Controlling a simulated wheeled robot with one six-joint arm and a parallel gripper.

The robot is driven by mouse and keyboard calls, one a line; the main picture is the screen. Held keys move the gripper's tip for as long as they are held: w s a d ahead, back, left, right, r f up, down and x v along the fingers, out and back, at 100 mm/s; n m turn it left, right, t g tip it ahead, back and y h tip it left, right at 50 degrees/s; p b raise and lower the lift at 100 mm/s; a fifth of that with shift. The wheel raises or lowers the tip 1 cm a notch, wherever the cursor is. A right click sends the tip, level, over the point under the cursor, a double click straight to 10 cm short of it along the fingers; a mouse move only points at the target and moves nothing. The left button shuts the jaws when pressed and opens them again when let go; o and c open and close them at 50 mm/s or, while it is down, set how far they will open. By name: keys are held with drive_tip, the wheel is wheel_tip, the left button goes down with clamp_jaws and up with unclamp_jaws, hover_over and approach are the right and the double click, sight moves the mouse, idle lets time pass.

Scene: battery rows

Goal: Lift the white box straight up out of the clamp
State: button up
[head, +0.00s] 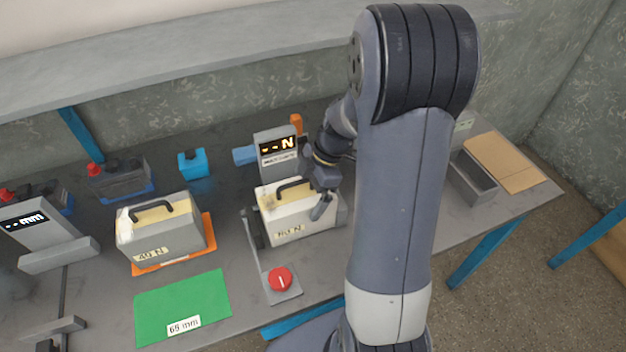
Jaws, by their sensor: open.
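The white box (284,223) has a dark handle on top and a label on its front that seems to read 80 N. It stands upright between the jaws of the grey clamp (254,228), in front of a display post (277,152). My gripper (317,200) is open at the right part of the box, close to its top and handle. My arm comes down from the right and hides part of the clamp's right side. I cannot tell whether the fingers touch the box.
A second white box (185,238) marked 40 N stands on an orange mat (208,228) to the left. A red knob (280,279) and a green mat (183,304) marked 65 mm lie in front. A grey tray (474,185) is at the right. A shelf (200,75) runs along the back.

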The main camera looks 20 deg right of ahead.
drive_tip(key=shift+f, duration=0.15)
drive_tip(key=c, duration=1.6)
drive_tip(key=shift+o, duration=0.2)
drive_tip(key=shift+r+p, duration=2.75)
drive_tip(key=shift+r, duration=2.35)
